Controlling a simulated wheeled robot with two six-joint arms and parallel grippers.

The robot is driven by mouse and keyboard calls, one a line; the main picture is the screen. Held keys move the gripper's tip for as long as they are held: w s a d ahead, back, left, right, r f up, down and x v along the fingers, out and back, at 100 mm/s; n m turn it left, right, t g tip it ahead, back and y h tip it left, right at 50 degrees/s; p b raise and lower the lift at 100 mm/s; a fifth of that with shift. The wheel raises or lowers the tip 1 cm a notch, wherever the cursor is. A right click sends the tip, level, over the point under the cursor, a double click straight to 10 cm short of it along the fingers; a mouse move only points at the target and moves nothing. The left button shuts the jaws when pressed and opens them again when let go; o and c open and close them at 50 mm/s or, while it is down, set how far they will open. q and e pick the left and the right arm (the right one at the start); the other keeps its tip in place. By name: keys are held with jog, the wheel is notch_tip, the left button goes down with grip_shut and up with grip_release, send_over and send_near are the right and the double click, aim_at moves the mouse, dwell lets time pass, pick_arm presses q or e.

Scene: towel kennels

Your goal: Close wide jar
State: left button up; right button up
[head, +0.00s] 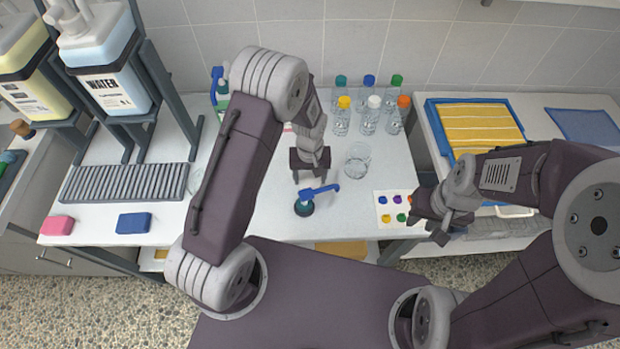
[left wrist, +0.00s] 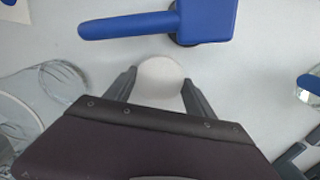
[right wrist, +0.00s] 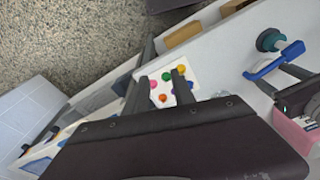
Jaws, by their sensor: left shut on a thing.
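The wide jar seems to be the clear, open-topped glass vessel (head: 357,160) on the white table, right of my left gripper. Clear glass also shows at the left edge of the left wrist view (left wrist: 28,105). My left gripper (head: 311,178) points down and is shut on a round white lid (left wrist: 160,80), which sits between its fingers.
A blue-headed pump bottle (head: 320,191) stands just in front of my left gripper. Several capped glass bottles (head: 368,118) stand at the back. A card with coloured dots (head: 385,213) lies at the front right. A grey rack (head: 125,183) and a blue block (head: 134,223) are at left.

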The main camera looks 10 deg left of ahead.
aim_at(310, 180)
pick_arm(q)
notch_tip(310, 180, up, 10)
jog(key=shift+f, duration=0.15)
pick_arm(e)
jog(key=shift+r, duration=0.2)
jog(key=shift+o, duration=0.2)
